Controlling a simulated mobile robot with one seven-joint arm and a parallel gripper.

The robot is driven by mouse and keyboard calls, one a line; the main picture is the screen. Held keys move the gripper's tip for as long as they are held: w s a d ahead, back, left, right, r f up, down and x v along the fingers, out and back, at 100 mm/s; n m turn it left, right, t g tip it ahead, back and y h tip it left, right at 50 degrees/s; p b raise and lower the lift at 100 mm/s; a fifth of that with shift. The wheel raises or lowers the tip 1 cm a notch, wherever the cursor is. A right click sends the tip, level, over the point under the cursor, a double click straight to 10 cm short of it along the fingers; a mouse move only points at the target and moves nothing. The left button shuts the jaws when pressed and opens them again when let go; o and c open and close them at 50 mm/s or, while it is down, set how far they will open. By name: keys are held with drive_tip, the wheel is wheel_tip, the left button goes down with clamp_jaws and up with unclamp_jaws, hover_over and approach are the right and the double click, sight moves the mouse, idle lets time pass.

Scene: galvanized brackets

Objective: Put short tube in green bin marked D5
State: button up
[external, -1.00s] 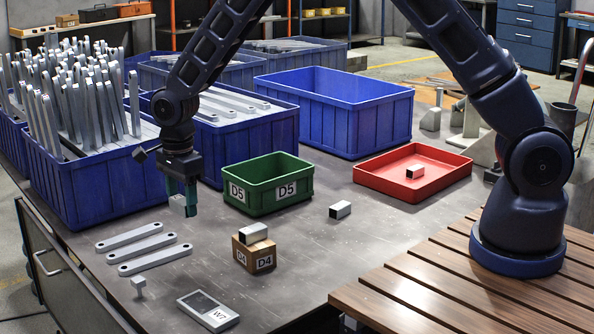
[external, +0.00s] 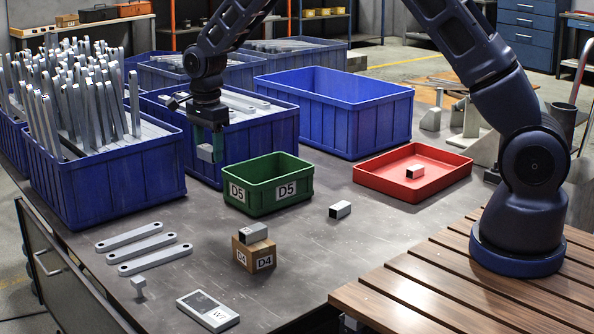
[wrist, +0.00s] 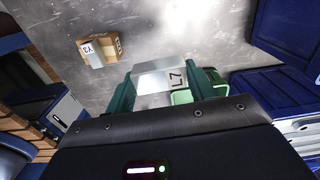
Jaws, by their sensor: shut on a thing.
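The green bin marked D5 (external: 268,196) stands on the bench in the external view, open at the top; it looks empty. My gripper (external: 209,153) is shut on a short grey tube (external: 205,153), held above the bench to the left of the bin and higher than its rim. In the wrist view the tube (wrist: 153,82) lies between the two green fingers of my gripper (wrist: 161,85). Part of a green bin (wrist: 182,97) shows behind it.
A cardboard block marked D4 (external: 262,258) carries another short tube (external: 253,232). More short tubes lie on the bench (external: 340,210) and in the red tray (external: 415,171). Blue bins (external: 335,125) stand behind. Flat bars (external: 155,258) lie at front left, near a W7 plate (external: 208,312).

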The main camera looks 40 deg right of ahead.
drive_tip(key=w+d, duration=0.4)
drive_tip(key=d, duration=0.8)
drive_tip(key=w+d, duration=0.4)
drive_tip(key=d, duration=0.8)
wheel_tip(320, 180, down, 19)
drive_tip(key=shift+r, duration=0.1)
drive_tip(key=o, duration=1)
